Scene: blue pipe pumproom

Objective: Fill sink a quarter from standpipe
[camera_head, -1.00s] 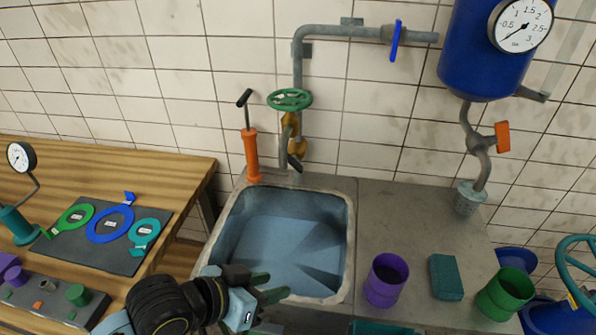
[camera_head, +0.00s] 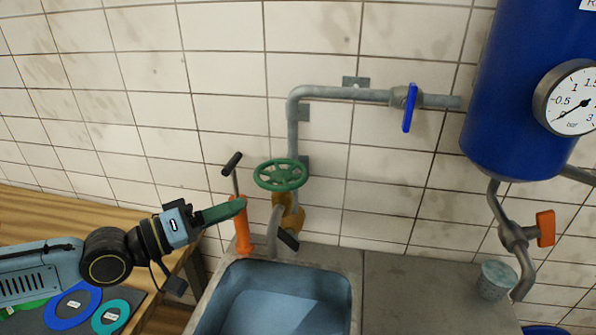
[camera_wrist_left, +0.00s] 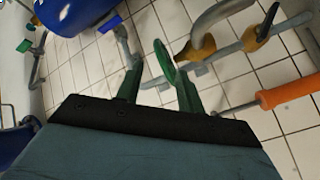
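The standpipe is a grey pipe (camera_head: 292,112) on the tiled wall. It has a green handwheel (camera_head: 280,174), a brass valve body (camera_head: 293,215) and a curved spout (camera_head: 275,220) above the sink (camera_head: 232,283). The sink's inside looks bluish; I cannot tell a water level. My left gripper (camera_head: 222,212) is left of and a little below the handwheel, pointing right. In the left wrist view its two fingers (camera_wrist_left: 158,92) are apart, with the handwheel (camera_wrist_left: 163,58) seen edge-on between and beyond their tips. I cannot tell whether they touch it. My right gripper is out of view.
An orange hand pump (camera_head: 243,240) stands behind the sink, close to my left fingers. A blue lever (camera_head: 409,108) sits on the upper pipe. A blue tank (camera_head: 510,90) with a gauge and an orange-handled valve (camera_head: 545,228) is at right.

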